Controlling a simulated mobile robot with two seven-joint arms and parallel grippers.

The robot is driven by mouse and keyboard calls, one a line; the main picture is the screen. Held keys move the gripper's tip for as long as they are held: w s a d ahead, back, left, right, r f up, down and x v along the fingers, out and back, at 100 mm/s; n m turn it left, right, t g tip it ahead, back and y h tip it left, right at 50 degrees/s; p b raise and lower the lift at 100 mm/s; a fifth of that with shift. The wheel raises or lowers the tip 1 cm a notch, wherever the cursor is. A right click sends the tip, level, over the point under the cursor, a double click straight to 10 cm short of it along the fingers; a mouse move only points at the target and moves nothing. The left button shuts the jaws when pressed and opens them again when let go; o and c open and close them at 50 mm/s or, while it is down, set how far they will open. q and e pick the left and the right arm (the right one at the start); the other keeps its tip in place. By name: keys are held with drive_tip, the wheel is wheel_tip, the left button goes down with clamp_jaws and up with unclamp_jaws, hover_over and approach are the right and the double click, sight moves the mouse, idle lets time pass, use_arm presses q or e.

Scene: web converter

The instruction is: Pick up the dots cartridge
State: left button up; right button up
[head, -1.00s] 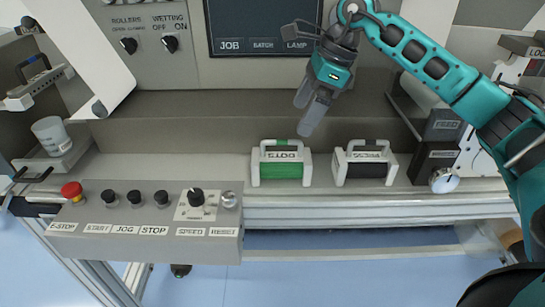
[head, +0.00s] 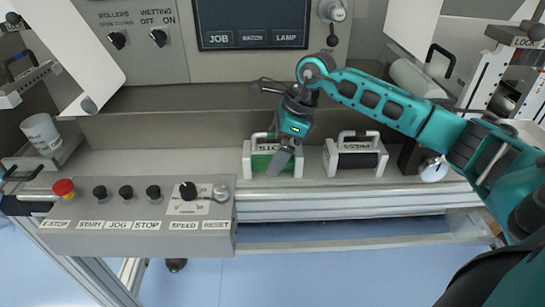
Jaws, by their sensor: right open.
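The dots cartridge (head: 259,162), a white block with a green front and a handle on top, stands upright on the machine's ledge. Its label is partly hidden by my right gripper. My right gripper (head: 279,163) is open and points down in front of or over the right half of this cartridge. Whether its fingers touch the cartridge or its handle cannot be told. My left gripper is not in view.
A second white cartridge with a dark front (head: 355,156) stands just to the right. A control panel (head: 140,222) with a red stop button (head: 63,187) and several knobs is at the front left. A white cup (head: 41,133) stands far left. A screen (head: 252,24) is above.

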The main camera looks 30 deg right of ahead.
drive_tip(key=shift+r, duration=0.1)
drive_tip(key=c, duration=1.4)
